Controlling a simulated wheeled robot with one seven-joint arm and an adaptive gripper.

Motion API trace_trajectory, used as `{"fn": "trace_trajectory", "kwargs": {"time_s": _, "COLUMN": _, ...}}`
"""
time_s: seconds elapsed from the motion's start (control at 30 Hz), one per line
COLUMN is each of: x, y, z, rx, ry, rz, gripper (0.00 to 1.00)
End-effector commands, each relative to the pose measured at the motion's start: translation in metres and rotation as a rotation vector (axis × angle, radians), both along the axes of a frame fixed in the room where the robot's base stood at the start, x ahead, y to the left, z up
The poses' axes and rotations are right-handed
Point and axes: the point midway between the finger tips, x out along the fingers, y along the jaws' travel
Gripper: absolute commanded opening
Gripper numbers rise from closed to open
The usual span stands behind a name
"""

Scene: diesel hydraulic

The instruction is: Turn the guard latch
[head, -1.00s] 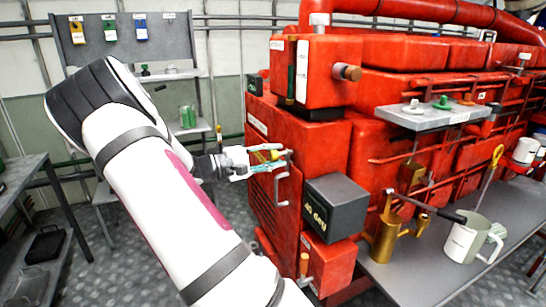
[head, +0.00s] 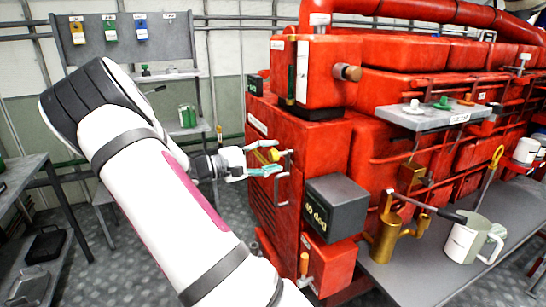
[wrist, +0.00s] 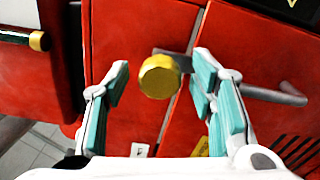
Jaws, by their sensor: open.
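The guard latch has a yellow faceted knob (wrist: 160,77) on a short grey arm, mounted on the red guard panel (wrist: 140,35). In the wrist view the knob lies between and slightly beyond the teal fingertips of my open gripper (wrist: 158,85), with clear gaps on both sides. In the head view my gripper (head: 273,163) is at the left end of the red engine, with the yellow knob (head: 273,155) at its fingertips. A grey bar handle (wrist: 270,95) on the panel runs right from behind the right finger. I cannot tell whether anything touches.
A dark box marked "40 dny" or similar (head: 336,208) juts out right of my gripper. A grey shelf (head: 430,117) holds small parts. A bench (head: 420,270) carries a brass can (head: 385,240) and a white jug (head: 468,238).

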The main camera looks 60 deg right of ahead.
Motion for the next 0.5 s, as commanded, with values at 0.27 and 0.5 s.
{"fn": "trace_trajectory", "kwargs": {"time_s": 0.27, "x": 0.03, "y": 0.047, "z": -0.001, "rx": 0.001, "ry": -0.002, "rz": 0.005, "gripper": 0.51}}
{"fn": "trace_trajectory", "kwargs": {"time_s": 0.5, "x": 0.05, "y": 0.081, "z": -0.001, "rx": 0.002, "ry": -0.002, "rz": 0.003, "gripper": 0.51}}
